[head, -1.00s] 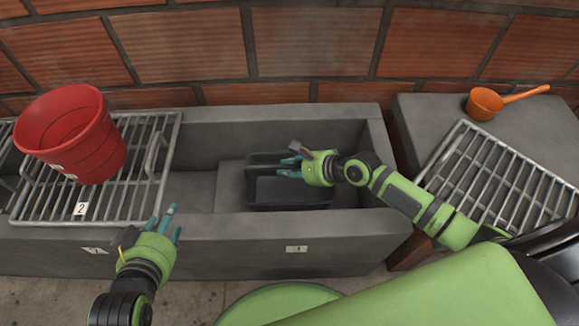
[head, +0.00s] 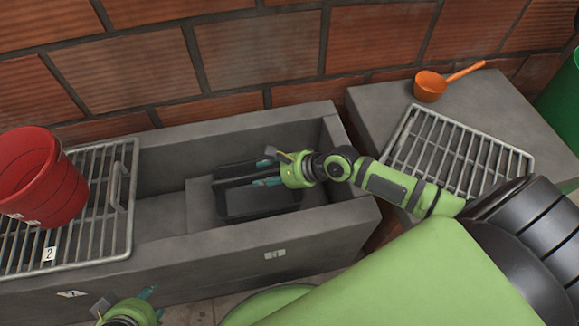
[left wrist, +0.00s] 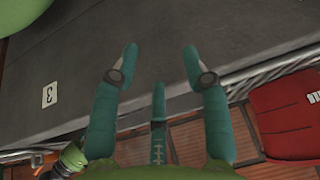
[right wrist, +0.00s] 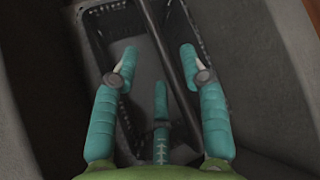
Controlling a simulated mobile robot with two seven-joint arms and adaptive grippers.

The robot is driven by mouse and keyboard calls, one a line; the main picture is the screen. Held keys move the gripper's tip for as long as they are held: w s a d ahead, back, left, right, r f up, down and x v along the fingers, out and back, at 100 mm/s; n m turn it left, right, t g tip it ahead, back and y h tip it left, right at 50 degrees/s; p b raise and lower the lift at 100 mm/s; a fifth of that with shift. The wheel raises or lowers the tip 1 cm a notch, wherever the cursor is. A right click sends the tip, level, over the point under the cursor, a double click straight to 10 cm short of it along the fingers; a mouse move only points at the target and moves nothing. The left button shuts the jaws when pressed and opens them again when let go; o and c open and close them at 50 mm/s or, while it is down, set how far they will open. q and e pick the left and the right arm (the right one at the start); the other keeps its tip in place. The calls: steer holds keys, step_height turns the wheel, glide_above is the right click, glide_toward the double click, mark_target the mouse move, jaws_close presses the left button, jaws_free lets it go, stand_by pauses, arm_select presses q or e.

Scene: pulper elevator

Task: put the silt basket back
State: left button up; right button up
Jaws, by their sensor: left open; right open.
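The black silt basket (head: 258,199) sits low inside the right end of the grey trough (head: 160,215). It fills much of the right wrist view (right wrist: 100,35), with a perforated side and a dark bar or handle across it. My right gripper (head: 268,172) is open over the basket, its fingers spread above the opening; I cannot tell whether they touch it. My left gripper (head: 148,298) is open and empty in front of the trough's outer wall. In the left wrist view its fingers (left wrist: 158,60) are spread before the grey wall.
A grate (head: 90,235) covers the trough's left part, with a red bucket (head: 45,180) standing on it. A second grate (head: 450,150) and an orange scoop (head: 430,86) lie on the grey block at right. A green container (head: 562,105) stands at far right.

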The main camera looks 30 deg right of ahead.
steer(key=shift+p+v, duration=0.35)
steer(key=shift+v, duration=0.85)
arm_select(q)
step_height(320, 180, down, 6)
steer(key=s+g+p, duration=0.1)
steer(key=s+g, duration=0.1)
steer(key=shift+s+a+f+p, duration=0.2)
steer(key=shift+a+p, duration=0.1)
steer(key=shift+a, duration=0.15)
arm_select(e)
steer(key=v, duration=0.5)
steer(key=shift+s+d+r, duration=0.1)
steer(key=shift+r, duration=0.1)
